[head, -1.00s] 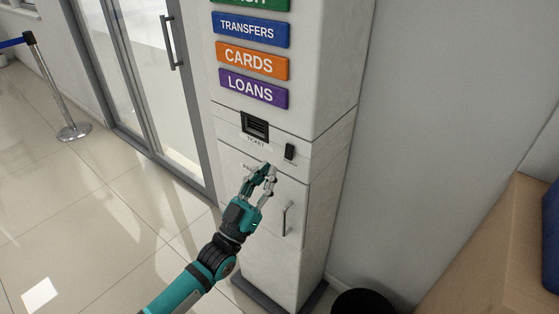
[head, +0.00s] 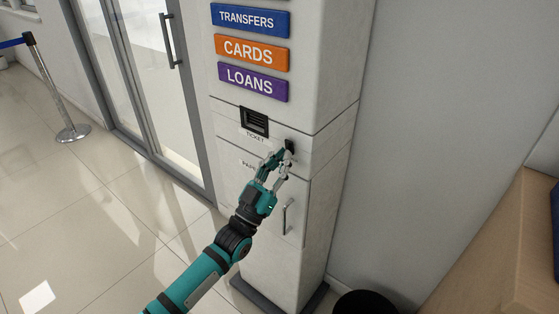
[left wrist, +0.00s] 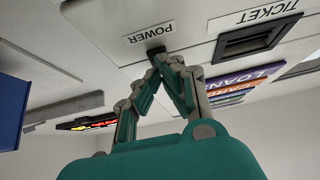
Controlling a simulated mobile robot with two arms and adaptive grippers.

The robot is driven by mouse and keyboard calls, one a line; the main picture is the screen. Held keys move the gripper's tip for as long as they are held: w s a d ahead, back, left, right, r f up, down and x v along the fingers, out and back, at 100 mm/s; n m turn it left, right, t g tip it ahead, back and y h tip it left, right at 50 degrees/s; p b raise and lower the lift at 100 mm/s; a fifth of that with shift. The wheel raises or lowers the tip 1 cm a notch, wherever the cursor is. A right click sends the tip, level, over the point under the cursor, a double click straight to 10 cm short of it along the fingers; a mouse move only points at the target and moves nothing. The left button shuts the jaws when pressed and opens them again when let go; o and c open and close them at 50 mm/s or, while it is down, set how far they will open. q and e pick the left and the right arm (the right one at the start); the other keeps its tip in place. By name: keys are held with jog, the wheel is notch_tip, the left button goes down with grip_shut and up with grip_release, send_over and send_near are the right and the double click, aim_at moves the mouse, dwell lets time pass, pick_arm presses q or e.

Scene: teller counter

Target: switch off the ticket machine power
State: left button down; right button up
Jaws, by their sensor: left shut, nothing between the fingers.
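The ticket machine (head: 245,180) is a tall pale column with coloured signs and a black ticket slot (head: 254,121). Its power switch (head: 289,145) is a small black rocker to the right of the slot. In the left wrist view the switch (left wrist: 156,51) shows beside a POWER label (left wrist: 150,32), mostly hidden behind the fingertips. My left gripper (head: 283,153) is shut and empty, its fingertips at the lower part of the switch. In the left wrist view the fingertips (left wrist: 165,60) overlap the switch; I cannot tell whether they touch it. The right gripper is not in view.
A door handle (head: 288,216) sticks out of the machine's lower panel, close to my left gripper. Glass doors (head: 140,75) stand to the left. A wooden counter (head: 490,250) and a black bin (head: 364,303) are at the lower right.

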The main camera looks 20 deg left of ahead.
pick_arm(q)
jog(key=v, duration=1.2)
